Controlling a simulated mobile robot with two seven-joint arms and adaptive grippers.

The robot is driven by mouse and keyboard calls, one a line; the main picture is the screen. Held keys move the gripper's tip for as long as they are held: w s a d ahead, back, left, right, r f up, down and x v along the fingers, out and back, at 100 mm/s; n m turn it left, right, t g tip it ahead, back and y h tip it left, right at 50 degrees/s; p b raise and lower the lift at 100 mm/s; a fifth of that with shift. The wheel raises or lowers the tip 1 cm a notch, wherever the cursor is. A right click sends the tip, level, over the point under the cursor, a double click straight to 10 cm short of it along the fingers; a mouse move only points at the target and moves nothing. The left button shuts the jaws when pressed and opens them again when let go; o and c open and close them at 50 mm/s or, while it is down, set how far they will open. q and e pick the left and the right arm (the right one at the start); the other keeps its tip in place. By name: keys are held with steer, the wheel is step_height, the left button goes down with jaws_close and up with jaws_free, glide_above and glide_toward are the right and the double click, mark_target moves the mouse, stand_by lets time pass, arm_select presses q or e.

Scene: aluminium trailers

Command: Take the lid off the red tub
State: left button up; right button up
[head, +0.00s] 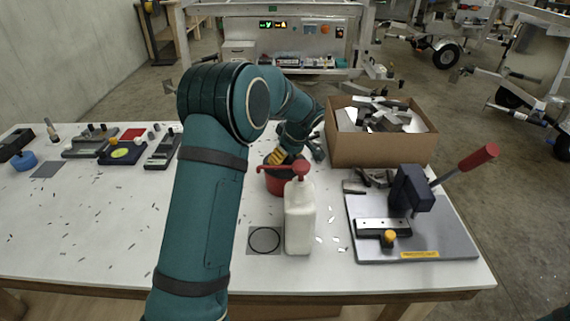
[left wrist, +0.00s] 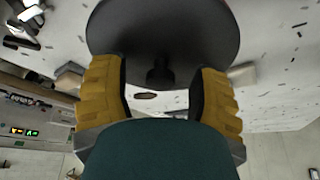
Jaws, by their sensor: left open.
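The red tub (head: 278,184) stands on the white table near the middle, behind a white pump bottle that hides part of it. In the left wrist view its dark round lid (left wrist: 190,30) fills the top middle, with a dark knob (left wrist: 160,73) on it. My left gripper (head: 279,155) is above the tub in the head view, its yellow fingers pointing down. In the left wrist view the open left gripper (left wrist: 160,82) has one finger on either side of the knob, with gaps between. My right gripper is not in view.
The white pump bottle (head: 299,222) with a red pump head stands just in front of the tub. A cardboard box (head: 375,150) of metal pieces is behind right. A lever press (head: 415,235) is at right. The table's left front is mostly clear.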

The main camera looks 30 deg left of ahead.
arm_select(q)
jaws_close()
steer(key=shift+r, duration=0.1)
